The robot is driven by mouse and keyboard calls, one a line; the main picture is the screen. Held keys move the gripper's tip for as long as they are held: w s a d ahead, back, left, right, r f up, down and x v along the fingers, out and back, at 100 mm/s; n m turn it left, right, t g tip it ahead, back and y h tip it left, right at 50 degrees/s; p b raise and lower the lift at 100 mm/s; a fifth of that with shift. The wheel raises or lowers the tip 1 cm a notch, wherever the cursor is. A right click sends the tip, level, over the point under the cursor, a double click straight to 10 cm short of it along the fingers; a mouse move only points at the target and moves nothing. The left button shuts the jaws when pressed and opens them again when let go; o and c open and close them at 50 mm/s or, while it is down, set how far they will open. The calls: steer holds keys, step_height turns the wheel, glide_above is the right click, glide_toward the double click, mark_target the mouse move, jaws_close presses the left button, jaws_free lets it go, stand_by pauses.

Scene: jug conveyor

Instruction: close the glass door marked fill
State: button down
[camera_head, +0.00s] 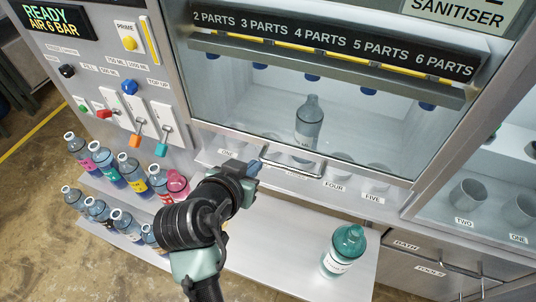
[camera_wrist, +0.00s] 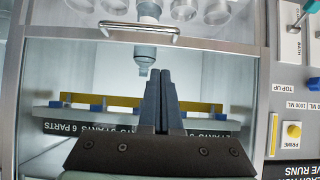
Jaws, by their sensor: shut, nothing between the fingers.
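The large glass door (camera_head: 240,95) fronts the bay under the black parts sign. Its pane looks lowered over most of the bay. I cannot read a fill mark on it or tell whether it is fully closed. A metal bar handle (camera_head: 290,168) runs along its lower edge and also shows in the wrist view (camera_wrist: 125,37), where the picture is upside down. My gripper (camera_head: 253,168) is shut and empty, just left of the handle in the head view. Its fingertips (camera_wrist: 161,73) point towards the glass. A grey bottle (camera_head: 309,122) stands behind the pane.
Several cups stand along the numbered row below the door. A teal jug (camera_head: 343,250) stands on the lower shelf (camera_head: 285,250) at the right. Colour-labelled bottles (camera_head: 132,172) stand at the left, below levers and a control panel (camera_head: 120,70). The shelf's middle is clear.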

steer(key=s+f+p+x, duration=0.1)
steer(key=f+p+x, duration=0.1)
steer(key=x, duration=1)
steer(key=shift+s+a+p, duration=0.2)
steer(key=shift+p, duration=0.45)
steer(key=shift+f, duration=0.15)
step_height(320, 180, down, 19)
steer(key=b, duration=1.8)
steer(key=shift+s+b, duration=0.15)
steer(key=shift+b, duration=0.2)
